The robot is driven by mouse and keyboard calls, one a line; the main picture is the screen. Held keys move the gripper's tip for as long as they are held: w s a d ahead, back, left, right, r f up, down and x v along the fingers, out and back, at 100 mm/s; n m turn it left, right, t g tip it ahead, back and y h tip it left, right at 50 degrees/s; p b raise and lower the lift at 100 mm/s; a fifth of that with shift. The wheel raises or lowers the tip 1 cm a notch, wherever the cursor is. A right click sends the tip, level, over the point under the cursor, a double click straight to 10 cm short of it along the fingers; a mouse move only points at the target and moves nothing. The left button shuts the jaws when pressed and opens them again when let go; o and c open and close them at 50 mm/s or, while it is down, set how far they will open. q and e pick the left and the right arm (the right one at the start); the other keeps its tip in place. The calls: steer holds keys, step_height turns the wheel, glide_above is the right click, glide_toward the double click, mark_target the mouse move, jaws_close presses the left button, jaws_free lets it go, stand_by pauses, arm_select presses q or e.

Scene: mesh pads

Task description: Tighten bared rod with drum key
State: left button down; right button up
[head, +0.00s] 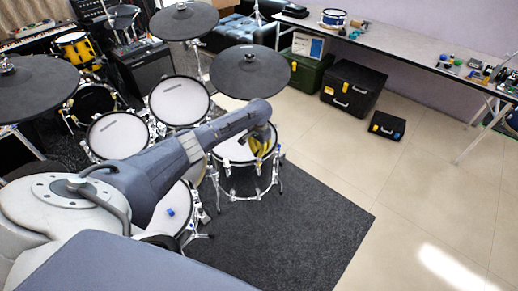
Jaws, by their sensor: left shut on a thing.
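My left arm reaches across the drum kit from the left. My left gripper (262,142) is over the right part of the floor drum (232,150), close to its rim. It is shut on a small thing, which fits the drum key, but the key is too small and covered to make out. Chrome tension rods and lugs stand around this drum's side. I cannot tell which rod is the bared one; the gripper and arm hide part of the rim. My right gripper is not in view.
White-headed drums (180,101) and dark cymbals (250,72) stand close around my left arm. A small blue thing (170,212) lies on the near drum. The dark carpet (310,225) right of the kit is clear. A long table (400,52) and black cases (352,88) stand at the back.

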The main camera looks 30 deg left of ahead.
mark_target(259, 163)
arm_select(q)
steer(key=shift+f, duration=1.05)
steer(key=shift+f, duration=0.1)
steer(key=c, duration=2.1)
jaws_free()
jaws_close()
